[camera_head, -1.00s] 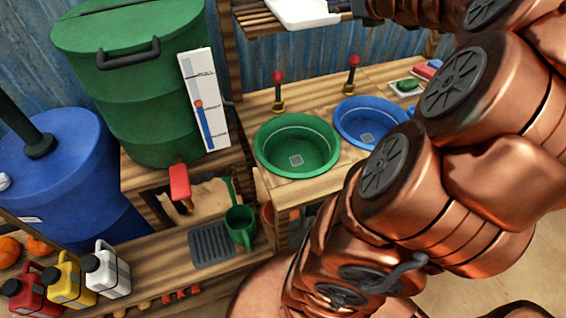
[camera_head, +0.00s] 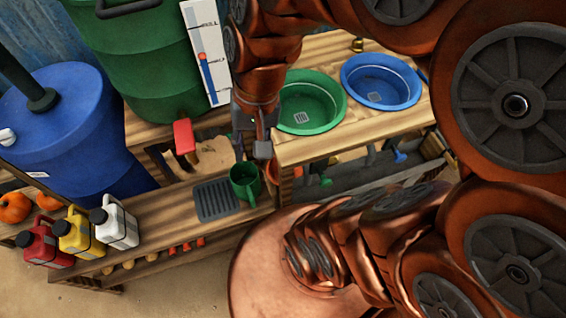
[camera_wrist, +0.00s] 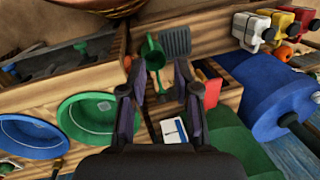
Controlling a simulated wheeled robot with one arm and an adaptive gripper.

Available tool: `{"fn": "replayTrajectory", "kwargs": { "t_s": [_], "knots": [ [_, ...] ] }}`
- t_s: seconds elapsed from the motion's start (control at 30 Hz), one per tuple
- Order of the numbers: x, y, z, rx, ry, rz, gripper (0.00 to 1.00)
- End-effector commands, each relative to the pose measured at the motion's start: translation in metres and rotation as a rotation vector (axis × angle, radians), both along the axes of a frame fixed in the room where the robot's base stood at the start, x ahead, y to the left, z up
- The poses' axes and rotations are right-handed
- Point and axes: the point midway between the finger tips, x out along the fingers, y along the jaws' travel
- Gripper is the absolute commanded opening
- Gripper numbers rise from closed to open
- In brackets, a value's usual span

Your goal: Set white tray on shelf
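The white tray and the upper shelf are not in view in either current picture. My gripper (camera_head: 252,142) points down near the left front corner of the sink counter, left of the green basin (camera_head: 308,102). In the wrist view its two dark fingers (camera_wrist: 157,92) stand wide apart with nothing held between them. A green jug (camera_head: 245,182) stands below on the low bench. In the wrist view the jug (camera_wrist: 153,52) shows beyond the gap between the fingers.
A blue basin (camera_head: 381,82) is sunk in the counter (camera_head: 350,128). A green barrel (camera_head: 150,70) with a red tap (camera_head: 185,136) and a blue barrel (camera_head: 75,135) stand left. A grey drain mat (camera_head: 215,200) and red, yellow and white canisters (camera_head: 118,225) are on the low bench (camera_head: 165,215).

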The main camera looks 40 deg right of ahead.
Motion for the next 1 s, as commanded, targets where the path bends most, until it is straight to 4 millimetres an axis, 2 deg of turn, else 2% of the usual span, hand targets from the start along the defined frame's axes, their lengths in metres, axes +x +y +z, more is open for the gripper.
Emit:
{"fn": "replayTrajectory", "kwargs": {
  "t_s": [0.03,0.1,0.2,0.3,1.0],
  "knots": [
    [-0.016,-0.001,-0.004,-0.038,0.018,0.108,0.31],
    [-0.036,-0.007,-0.009,-0.083,0.051,0.234,0.31],
    [-0.054,-0.014,-0.012,-0.125,0.081,0.362,0.31],
    [-0.063,-0.022,-0.014,-0.149,0.097,0.432,0.31],
    [-0.066,-0.024,-0.014,-0.156,0.104,0.454,0.31]
  ]
}}
